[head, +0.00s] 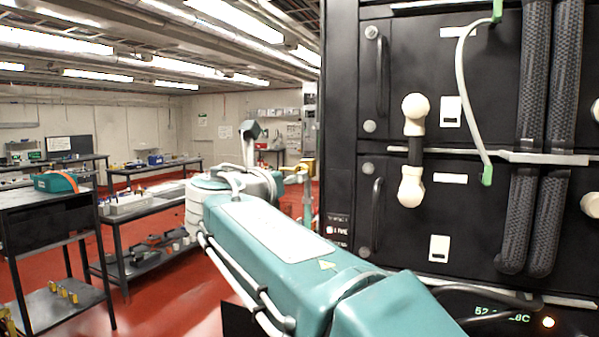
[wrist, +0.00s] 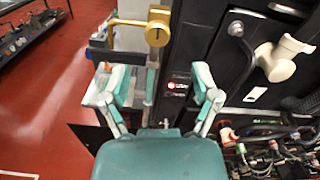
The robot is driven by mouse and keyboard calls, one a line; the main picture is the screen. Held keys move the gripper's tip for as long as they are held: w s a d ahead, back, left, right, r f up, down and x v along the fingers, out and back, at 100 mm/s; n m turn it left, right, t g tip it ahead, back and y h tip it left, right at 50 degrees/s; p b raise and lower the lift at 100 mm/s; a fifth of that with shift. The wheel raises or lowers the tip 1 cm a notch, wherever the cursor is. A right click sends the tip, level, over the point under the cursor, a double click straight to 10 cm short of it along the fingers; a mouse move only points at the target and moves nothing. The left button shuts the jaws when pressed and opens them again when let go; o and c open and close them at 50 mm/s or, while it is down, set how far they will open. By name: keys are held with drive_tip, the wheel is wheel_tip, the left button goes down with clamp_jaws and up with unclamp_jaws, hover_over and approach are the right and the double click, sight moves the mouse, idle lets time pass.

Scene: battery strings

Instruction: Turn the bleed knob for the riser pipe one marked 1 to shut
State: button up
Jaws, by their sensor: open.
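A brass-yellow bleed knob (wrist: 157,33) shows at the top of the wrist view, with a small dark mark on its face that I cannot read surely and a brass bar running left from it. A grey vertical riser pipe (wrist: 150,82) stands below it. My gripper (wrist: 160,85) is open and empty, with a teal finger at each side of the pipe in the picture; the knob appears beyond the fingertips, apart from them. In the head view the brass fitting (head: 306,166) shows small, left of the black rack. My fingers are not clear there.
The black battery rack (head: 340,100) stands close on the right, with pale handles (head: 411,187), thick hoses (head: 533,100) and cables (wrist: 265,145). Benches (head: 140,205) stand at the left. Red floor (head: 190,318) between is clear.

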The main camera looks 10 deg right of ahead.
drive_tip(key=shift+x, duration=4.2)
drive_tip(key=shift+w+a+f, duration=0.1)
clamp_jaws()
